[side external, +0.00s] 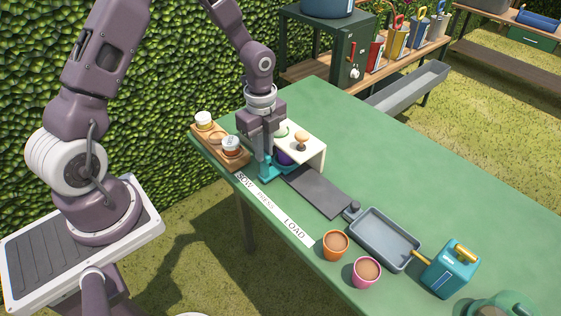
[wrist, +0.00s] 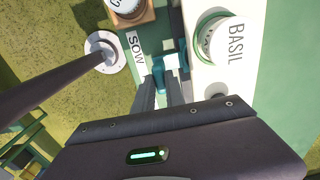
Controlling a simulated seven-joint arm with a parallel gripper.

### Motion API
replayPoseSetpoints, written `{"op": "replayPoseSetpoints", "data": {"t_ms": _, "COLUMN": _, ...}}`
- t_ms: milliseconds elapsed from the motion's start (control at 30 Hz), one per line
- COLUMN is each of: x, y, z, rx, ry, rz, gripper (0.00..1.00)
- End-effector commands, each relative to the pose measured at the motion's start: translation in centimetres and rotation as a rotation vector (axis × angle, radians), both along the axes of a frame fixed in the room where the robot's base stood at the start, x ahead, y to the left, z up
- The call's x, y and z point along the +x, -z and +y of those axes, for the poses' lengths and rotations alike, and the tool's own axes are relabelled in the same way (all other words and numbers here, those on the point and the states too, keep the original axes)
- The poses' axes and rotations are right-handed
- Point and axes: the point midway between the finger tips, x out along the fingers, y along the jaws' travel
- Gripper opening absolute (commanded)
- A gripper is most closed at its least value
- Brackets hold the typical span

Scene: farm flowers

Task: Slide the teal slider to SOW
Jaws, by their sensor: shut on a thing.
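The teal slider (side external: 267,173) is at the SOW end of the track on the green table, beside the cream-coloured stand. It also shows in the wrist view (wrist: 158,68), between and just beyond my fingers. My gripper (side external: 265,152) points down and is shut on the slider's upright part; it also shows in the wrist view (wrist: 165,80). The white label strip (side external: 273,208) reads SOW, PRESS and LOAD along the front edge. In the wrist view the SOW label (wrist: 135,48) lies just left of the slider. My fingers partly hide the slider.
The cream-coloured stand (side external: 312,148) is close on the right, with a BASIL jar lid (wrist: 222,38) by it. A wooden rack (side external: 240,163) with jars stands left. A dark track plate (side external: 316,190), grey tray (side external: 378,237), two pots (side external: 335,243) and a teal can (side external: 450,268) lie rightward.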

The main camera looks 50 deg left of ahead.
Motion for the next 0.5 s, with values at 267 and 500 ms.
{"op": "replayPoseSetpoints", "data": {"t_ms": 267, "x": 0.1, "y": -0.1, "z": 3.2, "rx": 0.000, "ry": -0.002, "rz": -0.003, "gripper": 0.00}}
{"op": "replayPoseSetpoints", "data": {"t_ms": 500, "x": 0.1, "y": -0.1, "z": 4.1, "rx": 0.002, "ry": -0.001, "rz": -0.002, "gripper": 0.00}}
